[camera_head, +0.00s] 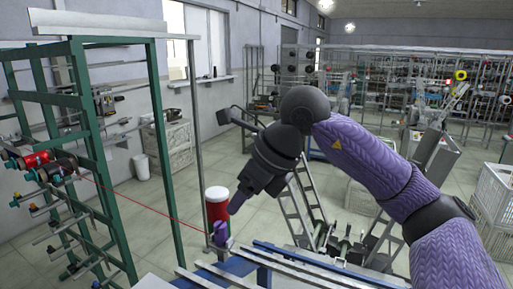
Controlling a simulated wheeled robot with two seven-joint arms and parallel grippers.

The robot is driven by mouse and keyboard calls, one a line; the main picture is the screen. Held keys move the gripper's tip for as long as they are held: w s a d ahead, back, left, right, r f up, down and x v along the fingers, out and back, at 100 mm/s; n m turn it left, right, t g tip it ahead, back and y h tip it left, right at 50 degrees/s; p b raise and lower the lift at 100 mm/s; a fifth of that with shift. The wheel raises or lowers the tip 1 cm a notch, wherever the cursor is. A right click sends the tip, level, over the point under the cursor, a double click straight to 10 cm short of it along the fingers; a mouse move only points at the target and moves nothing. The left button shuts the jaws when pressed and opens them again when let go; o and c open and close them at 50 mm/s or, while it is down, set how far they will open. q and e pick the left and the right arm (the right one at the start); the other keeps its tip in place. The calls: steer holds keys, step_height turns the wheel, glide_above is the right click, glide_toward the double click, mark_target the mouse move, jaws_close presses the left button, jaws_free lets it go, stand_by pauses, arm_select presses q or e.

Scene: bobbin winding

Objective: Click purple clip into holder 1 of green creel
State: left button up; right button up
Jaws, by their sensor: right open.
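The green creel (77,101) stands at the left, a tall frame with several rods. Red and dark bobbins (37,160) sit on its upper left rods. A small purple piece (221,231), which looks like the purple clip, is low in the middle at the end of the blue frame. A thin red thread runs from the bobbins toward it. My right gripper (236,206) is open and points down just above and right of the purple piece, apart from it in the picture. I cannot tell which holder is holder 1. My left gripper is not in view.
A blue frame with metal rails (290,262) crosses the lower middle. A red canister with a white lid (216,205) stands behind the purple piece. White crates (494,192) stand at the right, and racks of bobbins line the back. Floor is clear between creel and canister.

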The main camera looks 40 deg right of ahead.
mark_target(225, 226)
steer(key=shift+h, duration=0.3)
steer(key=b+x, duration=0.4)
steer(key=x, duration=0.4)
steer(key=shift+f, duration=0.25)
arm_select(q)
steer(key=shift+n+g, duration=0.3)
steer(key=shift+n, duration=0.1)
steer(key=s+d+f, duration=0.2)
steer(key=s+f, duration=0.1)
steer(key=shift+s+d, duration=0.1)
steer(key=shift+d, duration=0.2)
arm_select(e)
steer(key=shift+c, duration=0.3)
jaws_close()
step_height(225, 226, up, 5)
steer(key=p, duration=0.4)
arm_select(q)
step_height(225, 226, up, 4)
arm_select(e)
steer(key=shift+f, duration=0.2)
